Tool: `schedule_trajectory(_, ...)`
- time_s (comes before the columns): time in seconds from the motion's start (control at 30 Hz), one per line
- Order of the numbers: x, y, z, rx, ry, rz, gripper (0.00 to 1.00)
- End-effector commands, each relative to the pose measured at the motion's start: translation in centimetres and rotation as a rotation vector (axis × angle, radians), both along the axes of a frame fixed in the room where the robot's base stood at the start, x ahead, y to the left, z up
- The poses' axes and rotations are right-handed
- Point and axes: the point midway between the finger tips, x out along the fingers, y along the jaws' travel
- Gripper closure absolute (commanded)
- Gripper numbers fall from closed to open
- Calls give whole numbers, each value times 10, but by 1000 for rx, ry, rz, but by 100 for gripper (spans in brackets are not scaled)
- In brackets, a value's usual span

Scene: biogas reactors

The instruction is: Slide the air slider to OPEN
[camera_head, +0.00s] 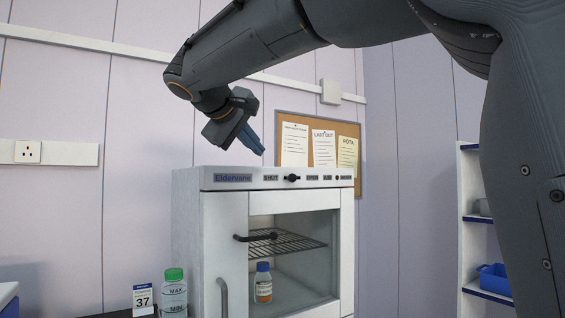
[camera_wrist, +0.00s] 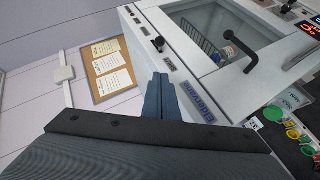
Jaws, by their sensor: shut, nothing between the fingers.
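The air slider (camera_head: 292,178) is a small black knob on the white top panel of the Eldervane cabinet (camera_head: 222,240). It sits between the SHUT label on its left and the OPEN label on its right, with AIR printed further right. It looks near the middle of its short slot; its exact position is hard to tell. The knob also shows in the wrist view (camera_wrist: 158,43). My gripper (camera_head: 260,150) is shut and empty, angled downward above the cabinet's top, left of the knob and apart from it. Its blue fingers show in the wrist view (camera_wrist: 161,84).
The cabinet has a glazed door with a handle (camera_head: 223,297), a wire rack (camera_head: 285,243) and an orange-filled bottle (camera_head: 263,283) inside. A green-capped bottle (camera_head: 174,292) stands at its left. A noticeboard (camera_head: 347,158) hangs behind. Shelves (camera_head: 468,200) stand at right.

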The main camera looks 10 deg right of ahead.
Motion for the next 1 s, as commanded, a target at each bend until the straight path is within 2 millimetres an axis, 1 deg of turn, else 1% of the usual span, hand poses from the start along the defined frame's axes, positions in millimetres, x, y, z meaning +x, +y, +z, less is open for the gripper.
schedule_trajectory(0.03,-1,1,6,-4,-8,0,100)
schedule_trajectory(0.1,-1,1,8,-5,-13,-1,100)
schedule_trajectory(0.37,0,1,7,-5,-11,-1,100)
schedule_trajectory(0.5,6,-4,4,-5,-10,-4,100)
schedule_trajectory(0.67,24,-17,-4,-5,-9,-5,100)
schedule_trajectory(1.0,73,-53,-30,-5,-8,-5,100)
